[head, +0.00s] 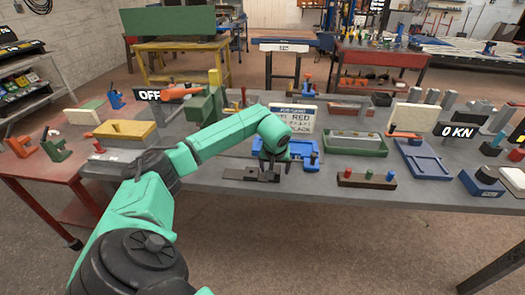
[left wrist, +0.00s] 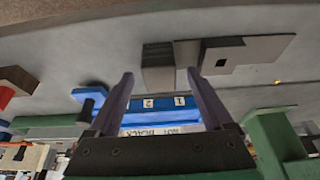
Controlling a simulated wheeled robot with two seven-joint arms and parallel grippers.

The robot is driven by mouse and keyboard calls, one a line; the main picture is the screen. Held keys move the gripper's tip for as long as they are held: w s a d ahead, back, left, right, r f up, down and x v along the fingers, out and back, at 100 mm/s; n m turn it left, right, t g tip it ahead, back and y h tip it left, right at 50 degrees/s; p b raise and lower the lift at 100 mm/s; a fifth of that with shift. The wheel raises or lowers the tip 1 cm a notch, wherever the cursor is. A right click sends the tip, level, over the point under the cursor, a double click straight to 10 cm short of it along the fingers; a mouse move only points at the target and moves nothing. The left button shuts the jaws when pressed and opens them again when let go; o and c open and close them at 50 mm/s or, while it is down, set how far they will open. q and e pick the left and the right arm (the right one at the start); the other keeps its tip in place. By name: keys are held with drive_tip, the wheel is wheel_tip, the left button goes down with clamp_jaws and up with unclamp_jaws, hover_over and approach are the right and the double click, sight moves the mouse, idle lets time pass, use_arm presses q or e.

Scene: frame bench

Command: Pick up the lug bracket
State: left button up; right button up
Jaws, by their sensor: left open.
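The lug bracket (head: 238,174) is a dark grey piece lying near the front edge of the bench, in front of the blue fixture (head: 298,150). In the left wrist view it shows as a flat plate with a square hole (left wrist: 247,58) and a blockier part (left wrist: 158,78) at its left. My left gripper (head: 272,171) is over the bracket's right part, fingers pointing down. In the left wrist view its fingers (left wrist: 160,72) are open, one on each side of the block, with visible gaps. I cannot tell its exact height. My right gripper is not in view.
A rack with coloured pegs (head: 366,180) stands to the right on the grey bench (head: 330,198). Behind are a green tray (head: 355,150), a blue tray (head: 424,162) and a lettered sign (head: 296,118). A yellow box (head: 124,131) is at the left. The front strip is mostly clear.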

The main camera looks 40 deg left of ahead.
use_arm(q)
clamp_jaws()
drive_tip(key=shift+r, duration=0.1)
